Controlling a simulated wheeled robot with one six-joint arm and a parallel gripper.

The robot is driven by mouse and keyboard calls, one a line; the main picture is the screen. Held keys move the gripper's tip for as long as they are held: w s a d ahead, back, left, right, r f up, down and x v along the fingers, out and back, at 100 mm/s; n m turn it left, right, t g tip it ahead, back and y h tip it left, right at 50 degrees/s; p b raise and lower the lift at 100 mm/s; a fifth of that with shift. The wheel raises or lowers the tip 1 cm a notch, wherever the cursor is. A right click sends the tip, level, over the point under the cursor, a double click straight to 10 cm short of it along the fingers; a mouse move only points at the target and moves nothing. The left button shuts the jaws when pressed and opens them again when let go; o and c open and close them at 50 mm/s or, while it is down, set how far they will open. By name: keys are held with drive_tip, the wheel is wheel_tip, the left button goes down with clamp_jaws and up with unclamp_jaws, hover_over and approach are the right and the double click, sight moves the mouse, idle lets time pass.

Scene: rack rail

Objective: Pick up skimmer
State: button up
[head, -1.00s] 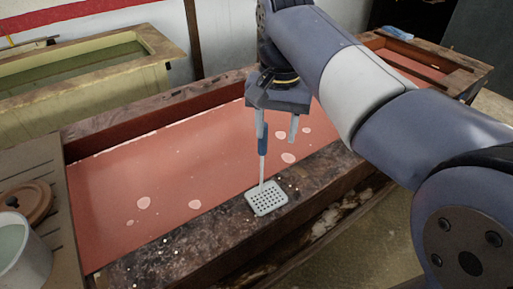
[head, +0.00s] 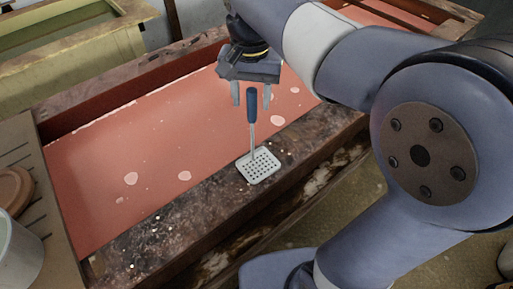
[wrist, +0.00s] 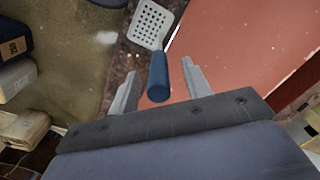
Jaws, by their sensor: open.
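The skimmer has a pale, square perforated head (head: 258,166) on the dark, worn rim of the vat. Its thin shaft and blue handle (head: 252,106) stand up from the head. My gripper (head: 251,101) is open above it, with the handle's top between the two fingers in the head view. In the wrist view, the blue handle (wrist: 158,78) shows between the open fingers (wrist: 160,70), and the perforated head (wrist: 151,24) lies beyond. I see a gap on both sides of the handle, and the fingers do not grip it.
The vat (head: 190,208) holds reddish liquid (head: 130,140) with pale floating patches. A yellowish vat (head: 60,70) stands at the back left. A white pail (head: 15,255) and a brown round lid (head: 12,188) are at the left edge.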

drive_tip(key=shift+f, duration=1.4)
drive_tip(key=shift+s, duration=0.1)
drive_tip(key=shift+c, duration=0.4)
clamp_jaws()
